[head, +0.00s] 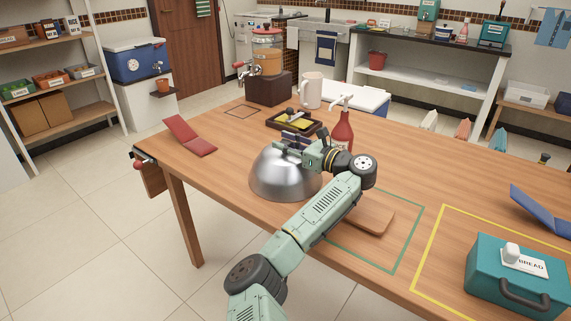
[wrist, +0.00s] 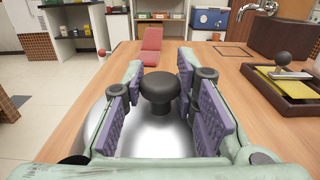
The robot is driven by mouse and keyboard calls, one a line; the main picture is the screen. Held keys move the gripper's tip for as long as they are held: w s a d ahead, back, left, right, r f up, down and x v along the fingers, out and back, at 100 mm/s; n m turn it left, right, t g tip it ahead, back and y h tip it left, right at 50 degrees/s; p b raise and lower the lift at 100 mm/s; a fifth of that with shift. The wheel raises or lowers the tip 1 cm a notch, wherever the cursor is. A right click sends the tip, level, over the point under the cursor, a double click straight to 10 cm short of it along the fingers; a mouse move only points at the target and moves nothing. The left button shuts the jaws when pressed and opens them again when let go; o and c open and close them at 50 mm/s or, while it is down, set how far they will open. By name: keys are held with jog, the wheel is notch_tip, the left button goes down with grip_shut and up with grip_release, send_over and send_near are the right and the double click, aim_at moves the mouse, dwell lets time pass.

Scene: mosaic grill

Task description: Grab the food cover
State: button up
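The food cover (head: 283,180) is a shiny silver dome on the wooden table, near its front left edge. In the wrist view its dome (wrist: 152,137) fills the lower middle, and its black knob (wrist: 159,93) stands up from the top. My gripper (head: 296,140) is at the top of the dome. In the wrist view my gripper (wrist: 163,100) is open, with its purple finger pads on either side of the knob. Gaps show between the knob and both pads. In the head view the knob is hidden by my gripper.
A red sauce bottle (head: 341,131) stands close behind my gripper. A dark tray (head: 294,122), a white mug (head: 311,91) and a drink dispenser (head: 268,67) stand further back. A cutting board (head: 371,218) lies right of the dome. A teal bread box (head: 516,278) is at the front right.

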grip_shut()
dwell(0.3)
dwell(0.3)
